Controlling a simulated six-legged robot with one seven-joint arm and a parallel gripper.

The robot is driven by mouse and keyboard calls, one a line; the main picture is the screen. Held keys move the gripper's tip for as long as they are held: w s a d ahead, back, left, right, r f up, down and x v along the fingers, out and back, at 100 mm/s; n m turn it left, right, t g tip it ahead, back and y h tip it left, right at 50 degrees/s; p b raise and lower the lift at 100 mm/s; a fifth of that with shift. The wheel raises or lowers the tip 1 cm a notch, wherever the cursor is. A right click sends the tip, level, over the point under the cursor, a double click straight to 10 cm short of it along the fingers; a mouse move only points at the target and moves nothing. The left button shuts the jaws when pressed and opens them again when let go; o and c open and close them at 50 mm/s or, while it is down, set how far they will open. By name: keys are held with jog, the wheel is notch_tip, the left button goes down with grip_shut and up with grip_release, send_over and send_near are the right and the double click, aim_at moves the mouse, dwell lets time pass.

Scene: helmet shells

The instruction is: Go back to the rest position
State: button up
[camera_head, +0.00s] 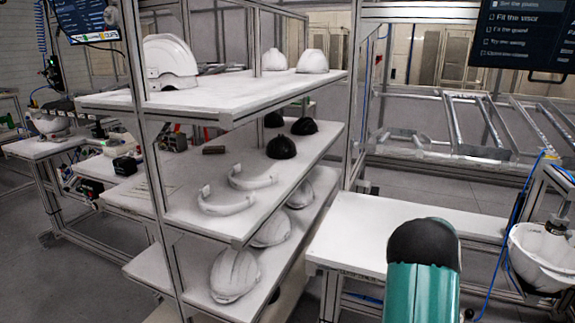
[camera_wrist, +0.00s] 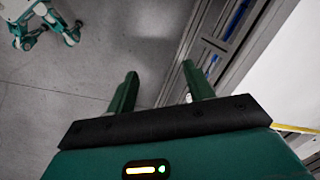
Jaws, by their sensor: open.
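My gripper (camera_wrist: 159,78) shows in the wrist view with its two green fingers apart and nothing between them. It hangs over grey floor, beside a metal frame (camera_wrist: 225,42) and a white surface at the right. In the head view, a teal and black part of my arm (camera_head: 423,265) rises at the lower right, in front of a white worktable (camera_head: 375,222). The gripper's fingers are not visible in the head view.
A metal shelf rack (camera_head: 230,100) holds white helmet shells (camera_head: 234,275), black shells (camera_head: 281,148) and curved white bands (camera_head: 227,203). A white shell (camera_head: 543,255) sits at the right edge. Grey floor (camera_head: 60,275) is open at lower left.

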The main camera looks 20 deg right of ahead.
jog(key=w+a+r+n+t, duration=0.1)
jog(key=a+r+n, duration=0.4)
jog(key=a+r, duration=0.75)
jog(key=w+a+r+n+t, duration=0.15)
jog(key=a+r+n, duration=0.35)
jog(key=a+r, duration=0.75)
jog(key=s+a+r+n+t, duration=0.1)
jog(key=s+a+n, duration=0.4)
jog(key=a, duration=0.6)
jog(key=s+a+r+n, duration=0.1)
jog(key=s+a+n, duration=0.4)
jog(key=s+a, duration=0.5)
jog(key=shift+s+a+n+t, duration=0.2)
jog(key=shift+a+n+t, duration=0.2)
jog(key=shift+a, duration=0.55)
jog(key=shift+r, duration=0.1)
jog(key=c, duration=0.3)
jog(key=shift+c, duration=0.2)
jog(key=shift+d, duration=0.15)
